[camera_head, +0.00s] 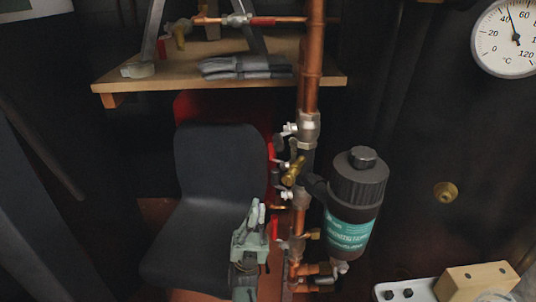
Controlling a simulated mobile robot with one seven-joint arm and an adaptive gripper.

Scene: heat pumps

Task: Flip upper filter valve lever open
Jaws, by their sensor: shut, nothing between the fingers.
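The filter (352,205) is a dark canister with a ribbed cap and a teal label, at right of centre. It hangs beside a vertical copper pipe (312,60). The upper valve (308,127) is a silver fitting on this pipe, above the filter's branch; a small pale part sticks out to its left. Red and dark parts lie just below that, and I cannot tell clearly which is the lever. A lower valve (297,244) sits beside the filter's lower half. My grey-green gripper (257,210) points up, shut and empty, left of the pipe and below the upper valve.
A brass fitting (293,172) juts from the pipe between the valves. A dark chair (220,190) stands behind my gripper. A wooden shelf (150,78) holds folded grey cloth (245,67). A temperature gauge (508,38) is at top right. A wooden block (475,281) lies at lower right.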

